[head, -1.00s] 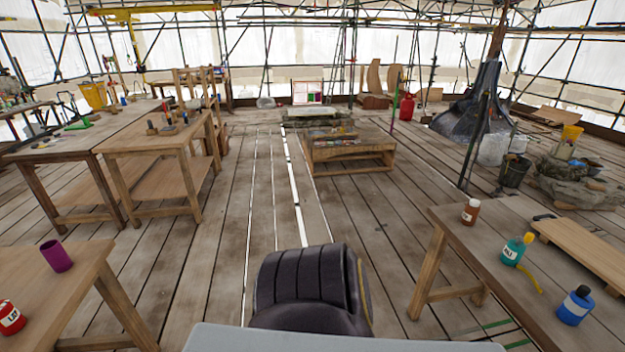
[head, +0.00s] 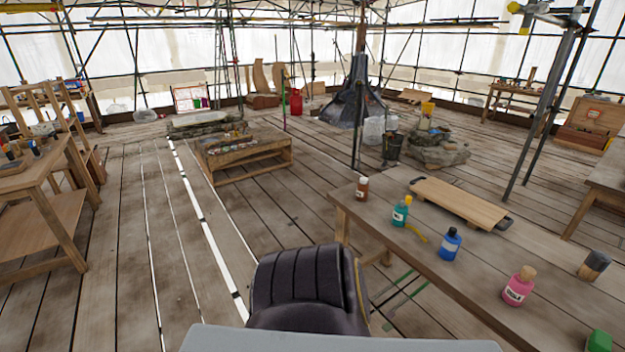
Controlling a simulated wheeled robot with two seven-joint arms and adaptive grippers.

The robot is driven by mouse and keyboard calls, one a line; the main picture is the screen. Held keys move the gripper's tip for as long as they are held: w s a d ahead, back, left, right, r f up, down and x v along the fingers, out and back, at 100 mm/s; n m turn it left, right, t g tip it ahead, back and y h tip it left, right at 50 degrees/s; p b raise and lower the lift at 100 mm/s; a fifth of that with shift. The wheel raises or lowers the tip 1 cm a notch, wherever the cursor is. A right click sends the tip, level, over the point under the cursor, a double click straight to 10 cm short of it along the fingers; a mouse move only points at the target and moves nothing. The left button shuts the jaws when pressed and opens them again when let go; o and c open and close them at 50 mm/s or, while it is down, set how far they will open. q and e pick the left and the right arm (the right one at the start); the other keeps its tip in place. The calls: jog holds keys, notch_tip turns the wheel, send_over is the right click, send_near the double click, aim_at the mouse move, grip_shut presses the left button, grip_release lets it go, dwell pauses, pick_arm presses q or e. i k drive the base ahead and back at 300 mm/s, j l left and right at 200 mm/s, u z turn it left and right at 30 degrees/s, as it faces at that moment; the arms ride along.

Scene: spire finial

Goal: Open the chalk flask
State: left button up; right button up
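Several small labelled bottles stand on the right-hand wooden table (head: 450,290). They are a brown bottle (head: 362,190), a teal bottle (head: 400,214) with a yellow cap, a blue bottle (head: 450,246) with a dark blue cap, and a pink bottle (head: 517,290) with a tan cork-like stopper (head: 528,272). All stand upright and look closed. The labels are too small to read, so I cannot tell which one is the chalk flask. Neither of my grippers is in view.
A wooden board (head: 458,203) with dark handles lies at the table's far side. A dark-topped cylinder (head: 594,265) and a green block (head: 599,341) are at the right. A low wooden table (head: 240,160) stands further back. The plank floor left of centre is clear.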

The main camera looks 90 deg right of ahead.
aim_at(517, 290)
jog(key=z, duration=4.45)
jog(key=i+u, duration=0.1)
jog(key=i, duration=0.15)
